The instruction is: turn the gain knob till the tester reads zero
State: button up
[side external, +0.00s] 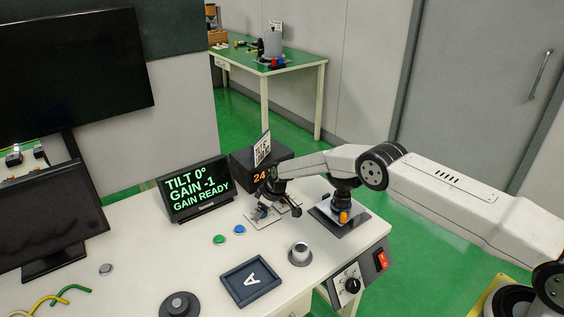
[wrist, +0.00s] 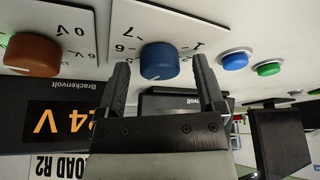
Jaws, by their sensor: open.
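The tester screen (side external: 197,188) reads "TILT 0°", "GAIN -1" and "GAIN READY" in green. In the wrist view a blue knob (wrist: 158,61) stands on a white plate with a printed scale that shows upside down. I take it for the gain knob; its label is not readable. My gripper (wrist: 162,65) is open, with one dark finger on each side of the blue knob. A gap shows on both sides. In the side view my gripper (side external: 266,204) is low over the plates, and the knob is mostly hidden there.
A brown knob (wrist: 32,54) is beside the blue one, near a black box reading "24 V" (side external: 260,172).

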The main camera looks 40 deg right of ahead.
grip_shut()
dwell(0.3)
jog(key=shift+m, duration=0.4)
jog(key=shift+a+m+t+h, duration=0.15)
jog(key=shift+m+h, duration=0.25)
jog(key=shift+m, duration=0.5)
jog(key=shift+d+m+t+h, duration=0.15)
jog(key=shift+m+h, duration=0.25)
jog(key=shift+m, duration=0.5)
jog(key=shift+a, duration=0.1)
grip_release()
jog(key=shift+r, duration=0.1)
